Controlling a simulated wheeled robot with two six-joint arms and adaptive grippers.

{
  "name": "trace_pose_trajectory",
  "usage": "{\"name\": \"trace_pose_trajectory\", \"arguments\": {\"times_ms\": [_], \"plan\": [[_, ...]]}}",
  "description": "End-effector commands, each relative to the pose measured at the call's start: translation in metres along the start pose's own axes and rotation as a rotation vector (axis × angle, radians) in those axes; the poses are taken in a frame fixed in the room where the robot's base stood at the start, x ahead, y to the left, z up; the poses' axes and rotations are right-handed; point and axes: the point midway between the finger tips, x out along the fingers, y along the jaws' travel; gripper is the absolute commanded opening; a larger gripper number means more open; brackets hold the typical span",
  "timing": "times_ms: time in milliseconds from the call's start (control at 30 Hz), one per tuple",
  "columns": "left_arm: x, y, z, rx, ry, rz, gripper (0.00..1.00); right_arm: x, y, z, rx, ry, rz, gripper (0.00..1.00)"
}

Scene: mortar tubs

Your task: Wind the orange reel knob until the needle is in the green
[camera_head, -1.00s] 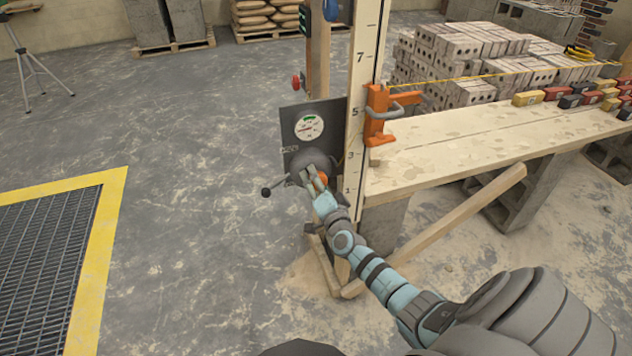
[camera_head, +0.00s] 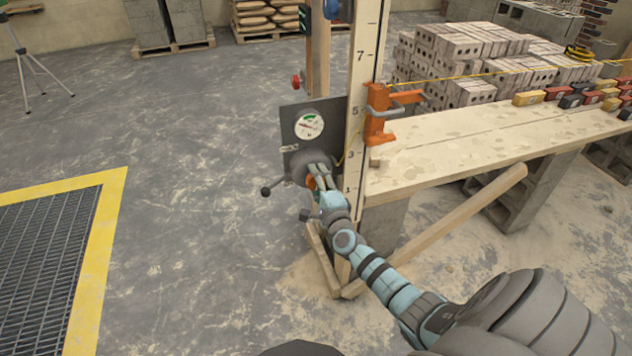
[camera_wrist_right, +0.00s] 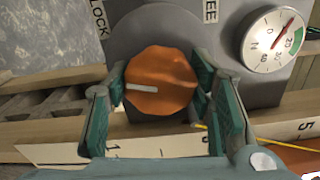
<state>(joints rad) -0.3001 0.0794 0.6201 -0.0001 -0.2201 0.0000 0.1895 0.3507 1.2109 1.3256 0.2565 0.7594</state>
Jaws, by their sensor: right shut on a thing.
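The round orange reel knob (camera_wrist_right: 160,82) is between the two fingers of my right gripper (camera_wrist_right: 163,88) in the right wrist view. The gripper is shut on it, and the knob's white mark points left. In the head view the fingers of my right gripper (camera_head: 320,177) cover most of the knob (camera_head: 311,183). The white dial gauge (camera_wrist_right: 274,40) shows its red needle pointing up and right, outside the green band, which lies at the right. The gauge (camera_head: 309,125) also shows on the dark plate above the knob in the head view. My left gripper is out of view.
A black-ended lever (camera_head: 267,191) sticks out left of the reel. A numbered wooden staff (camera_head: 355,150) and an orange clamp (camera_head: 378,115) stand to the right, by a plank bench (camera_head: 470,150). Open floor lies left, with a yellow-edged grate (camera_head: 112,200).

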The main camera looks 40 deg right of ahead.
Motion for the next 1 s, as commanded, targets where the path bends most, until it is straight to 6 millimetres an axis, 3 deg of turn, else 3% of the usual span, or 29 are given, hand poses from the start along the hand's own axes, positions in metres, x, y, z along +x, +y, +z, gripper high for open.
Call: {"name": "trace_pose_trajectory", "arguments": {"times_ms": [600,633,733,1000], "plan": [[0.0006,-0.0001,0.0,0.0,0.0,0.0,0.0,-0.0003,0.0009,0.0005,0.045,-0.002,0.003,0.21],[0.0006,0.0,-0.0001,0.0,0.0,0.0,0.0,-0.0003,0.0009,0.0005,0.045,-0.002,0.003,0.53],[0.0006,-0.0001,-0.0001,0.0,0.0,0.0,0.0,-0.0003,0.0007,0.0001,0.044,-0.001,0.002,0.69],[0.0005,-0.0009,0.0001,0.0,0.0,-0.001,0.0,-0.0004,0.0002,-0.0005,0.043,0.0,0.001,0.69]]}}
